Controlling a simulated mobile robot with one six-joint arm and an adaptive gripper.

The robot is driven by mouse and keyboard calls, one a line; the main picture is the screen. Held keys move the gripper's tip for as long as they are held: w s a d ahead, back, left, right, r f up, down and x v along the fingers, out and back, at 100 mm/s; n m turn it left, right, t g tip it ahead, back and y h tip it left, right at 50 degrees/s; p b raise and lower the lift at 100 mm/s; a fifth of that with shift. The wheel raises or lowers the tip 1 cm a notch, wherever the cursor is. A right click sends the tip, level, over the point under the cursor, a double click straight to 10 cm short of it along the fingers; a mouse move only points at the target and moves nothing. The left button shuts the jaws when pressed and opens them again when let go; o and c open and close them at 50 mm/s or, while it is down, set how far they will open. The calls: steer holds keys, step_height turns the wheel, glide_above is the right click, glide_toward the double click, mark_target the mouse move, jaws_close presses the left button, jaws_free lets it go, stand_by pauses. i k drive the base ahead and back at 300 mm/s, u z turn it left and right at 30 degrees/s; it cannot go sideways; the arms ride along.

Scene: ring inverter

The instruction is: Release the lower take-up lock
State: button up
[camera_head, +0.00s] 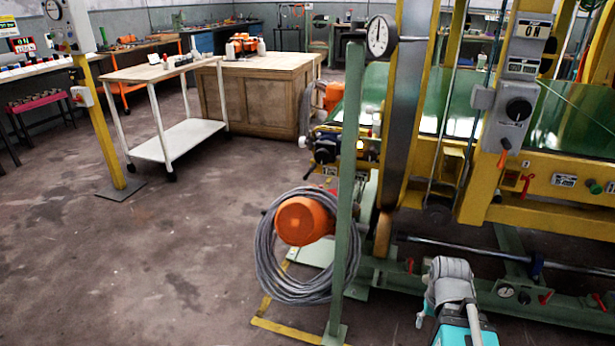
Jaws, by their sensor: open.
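The machine has several small red handles. On its low green base beam, one red handle (409,265) is near the tall steel column, another red handle (546,297) is beside a round gauge, and a third red handle (600,302) is at the right edge. A higher red handle (525,184) hangs on the yellow frame. I cannot tell which is the lower take-up lock, or whether any is locked. Part of my grey and teal arm shows at the bottom, in front of the base beam. My gripper's fingers do not show.
A green post (348,190) carries a dial gauge. A coiled grey cable (275,275) and an orange motor (302,220) are beside it. A white cart (185,137) and a wooden cabinet (285,100) stand behind. The floor (130,265) at left is clear.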

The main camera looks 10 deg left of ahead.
mark_target(313, 167)
steer(key=k, duration=1)
steer(key=u, duration=1.1)
steer(key=i, duration=1.6)
